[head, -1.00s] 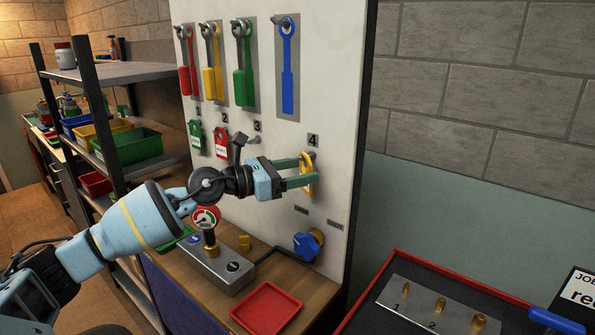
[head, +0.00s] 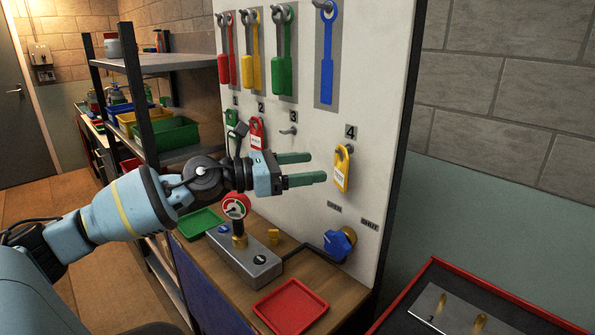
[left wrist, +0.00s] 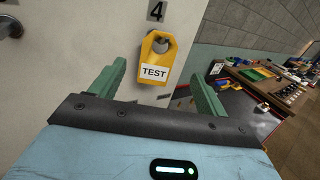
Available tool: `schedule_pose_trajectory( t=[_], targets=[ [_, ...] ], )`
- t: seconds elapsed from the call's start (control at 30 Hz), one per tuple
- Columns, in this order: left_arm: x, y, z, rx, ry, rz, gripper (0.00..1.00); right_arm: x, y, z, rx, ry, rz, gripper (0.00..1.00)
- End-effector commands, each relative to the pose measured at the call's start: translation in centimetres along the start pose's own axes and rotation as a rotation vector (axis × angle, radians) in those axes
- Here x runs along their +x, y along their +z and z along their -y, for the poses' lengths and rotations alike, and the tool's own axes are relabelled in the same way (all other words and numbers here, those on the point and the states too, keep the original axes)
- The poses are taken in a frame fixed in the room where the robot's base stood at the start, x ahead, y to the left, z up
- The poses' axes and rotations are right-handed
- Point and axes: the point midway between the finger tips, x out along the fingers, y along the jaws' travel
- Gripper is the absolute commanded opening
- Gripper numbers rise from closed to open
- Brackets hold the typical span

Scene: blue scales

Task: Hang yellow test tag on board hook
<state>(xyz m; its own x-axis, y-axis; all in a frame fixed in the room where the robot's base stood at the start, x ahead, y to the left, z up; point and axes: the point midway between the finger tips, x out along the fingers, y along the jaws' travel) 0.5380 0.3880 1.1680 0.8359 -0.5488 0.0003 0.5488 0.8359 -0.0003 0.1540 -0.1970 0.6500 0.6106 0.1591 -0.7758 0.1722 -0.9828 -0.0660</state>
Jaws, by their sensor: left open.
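The yellow test tag (head: 342,168) hangs on the board hook (head: 349,148) below the number 4. In the left wrist view the tag (left wrist: 155,60) faces me with its TEST label, and it hangs beyond my fingertips. My left gripper (head: 308,168) is open and empty, to the left of the tag and apart from it. Its two green fingers also show in the left wrist view (left wrist: 158,82), with the tag seen between them. The white board (head: 385,110) stands upright behind. My right gripper is not in view.
A green tag (head: 232,122) and a red tag (head: 257,133) hang at hooks 1 and 2; hook 3 (head: 289,130) is bare. Coloured wrenches hang above. A gauge block (head: 240,255), blue valve knob (head: 338,243) and red tray (head: 290,306) are below.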

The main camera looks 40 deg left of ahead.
Motion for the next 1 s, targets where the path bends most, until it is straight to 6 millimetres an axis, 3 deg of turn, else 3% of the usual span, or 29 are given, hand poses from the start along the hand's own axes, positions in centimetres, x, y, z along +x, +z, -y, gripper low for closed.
schedule_pose_trajectory(
  t=[0.4,1.0],
  targets=[
    [-1.6,0.0,0.2,0.000,-0.003,-0.003,0.76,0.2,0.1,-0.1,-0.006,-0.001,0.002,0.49],
    [-1.8,0.1,0.2,0.002,-0.003,-0.002,0.76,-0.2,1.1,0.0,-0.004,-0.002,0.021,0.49]
  ],
)
